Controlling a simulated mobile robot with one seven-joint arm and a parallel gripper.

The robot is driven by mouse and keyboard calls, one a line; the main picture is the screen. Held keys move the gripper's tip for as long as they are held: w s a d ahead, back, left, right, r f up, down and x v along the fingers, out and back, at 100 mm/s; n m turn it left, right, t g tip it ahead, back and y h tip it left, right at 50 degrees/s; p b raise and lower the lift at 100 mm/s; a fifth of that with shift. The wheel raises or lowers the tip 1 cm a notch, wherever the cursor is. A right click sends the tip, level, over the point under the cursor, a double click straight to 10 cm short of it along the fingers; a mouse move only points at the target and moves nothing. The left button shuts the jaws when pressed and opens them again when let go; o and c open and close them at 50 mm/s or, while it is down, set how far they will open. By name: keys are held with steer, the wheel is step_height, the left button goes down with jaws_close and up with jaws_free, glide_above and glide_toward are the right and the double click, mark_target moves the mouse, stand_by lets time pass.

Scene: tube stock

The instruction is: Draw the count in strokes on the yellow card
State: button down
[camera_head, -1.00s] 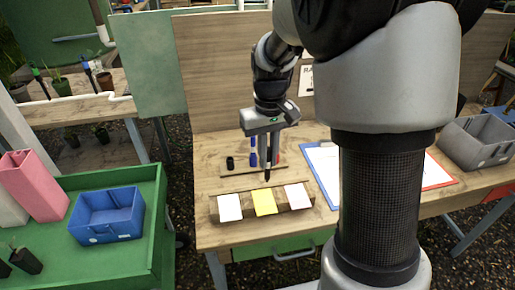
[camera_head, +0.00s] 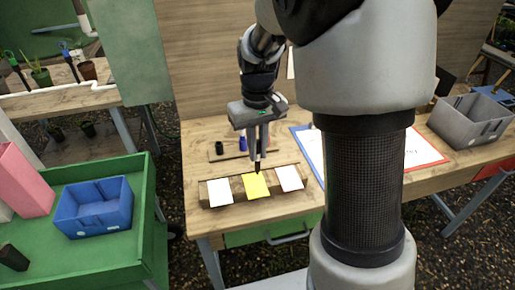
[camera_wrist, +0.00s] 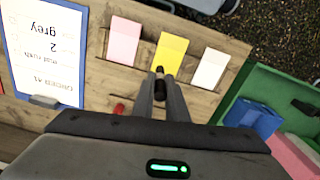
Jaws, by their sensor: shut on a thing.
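The yellow card (camera_head: 257,187) leans in the middle of a wooden holder, between a white card (camera_head: 219,193) and a pale pink card (camera_head: 290,178). Its visible face looks plain. In the wrist view the yellow card (camera_wrist: 171,52) lies just beyond my fingertips. My gripper (camera_head: 258,158) is shut on a dark marker (camera_wrist: 159,72), which points down at the card's upper edge. I cannot tell whether the tip touches. A clipboard (camera_wrist: 20,80) with a blue edge carries a sheet showing "2" and "grey", upside down in the wrist view.
A blue marker (camera_head: 243,141) and a black one (camera_head: 219,147) stand behind the holder; a red one (camera_wrist: 119,108) shows in the wrist view. A grey bin (camera_head: 470,125) is at right, a blue bin (camera_head: 93,210) on a green cart at left.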

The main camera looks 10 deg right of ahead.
steer(key=shift+f+b, duration=0.3)
steer(key=shift+f, duration=0.4)
stand_by(0.6)
steer(key=shift+s, duration=1.2)
stand_by(1.3)
steer(key=shift+r, duration=0.1)
stand_by(0.6)
step_height(320, 180, up, 3)
steer(key=p, duration=0.3)
stand_by(0.4)
steer(key=shift+w+a+f+b, duration=0.35)
steer(key=shift+w+f+b, duration=0.2)
steer(key=shift+b, duration=0.4)
steer(key=shift+w+a+f+b, duration=0.35)
steer(key=shift+w+b, duration=0.3)
steer(key=shift+b, duration=0.3)
